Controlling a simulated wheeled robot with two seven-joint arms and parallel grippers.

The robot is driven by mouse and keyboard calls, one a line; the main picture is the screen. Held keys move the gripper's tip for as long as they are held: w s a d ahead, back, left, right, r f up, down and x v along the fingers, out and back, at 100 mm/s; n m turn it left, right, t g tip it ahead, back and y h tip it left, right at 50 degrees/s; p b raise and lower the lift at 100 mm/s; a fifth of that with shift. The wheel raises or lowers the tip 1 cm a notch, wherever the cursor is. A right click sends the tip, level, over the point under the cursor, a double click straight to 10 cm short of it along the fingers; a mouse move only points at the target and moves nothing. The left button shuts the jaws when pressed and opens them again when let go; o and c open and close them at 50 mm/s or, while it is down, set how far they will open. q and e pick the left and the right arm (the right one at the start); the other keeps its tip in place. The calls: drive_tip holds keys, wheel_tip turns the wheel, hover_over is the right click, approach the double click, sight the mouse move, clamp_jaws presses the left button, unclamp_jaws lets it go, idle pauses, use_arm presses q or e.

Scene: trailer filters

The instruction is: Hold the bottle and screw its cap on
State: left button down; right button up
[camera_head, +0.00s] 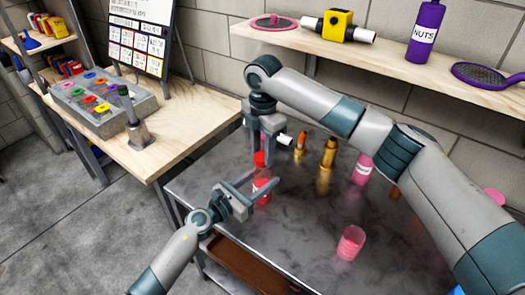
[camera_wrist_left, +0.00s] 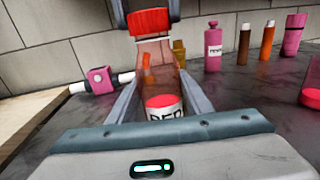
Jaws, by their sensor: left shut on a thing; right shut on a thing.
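The bottle (camera_head: 262,190) is see-through with red contents and a white label, and stands upright on the grey table. My left gripper (camera_head: 258,187) is shut around its body from the front left. In the left wrist view the bottle (camera_wrist_left: 163,104) stands between the two fingers. A red cap (camera_head: 260,159) is at the top of the bottle, held from above by my right gripper (camera_head: 261,148), which points down. In the left wrist view the cap (camera_wrist_left: 150,21) is at the neck; I cannot tell whether it is threaded on.
Behind stand an orange bottle (camera_head: 301,143), a gold bottle (camera_head: 329,154) and a pink bottle (camera_head: 362,169). A wall shelf (camera_head: 390,64) is above. A wooden bench (camera_head: 170,138) with a grey tray is at left.

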drive_tip(key=m, duration=1)
drive_tip(key=shift+m, duration=0.4)
drive_tip(key=m, duration=0.4)
drive_tip(key=shift+a+m, duration=0.1)
drive_tip(key=shift+m, duration=0.3)
drive_tip(key=m, duration=1)
drive_tip(key=shift+m, duration=0.3)
drive_tip(key=m, duration=0.5)
drive_tip(key=shift+m, duration=0.4)
drive_tip(key=m, duration=0.9)
drive_tip(key=o, duration=1)
drive_tip(key=shift+f, duration=0.1)
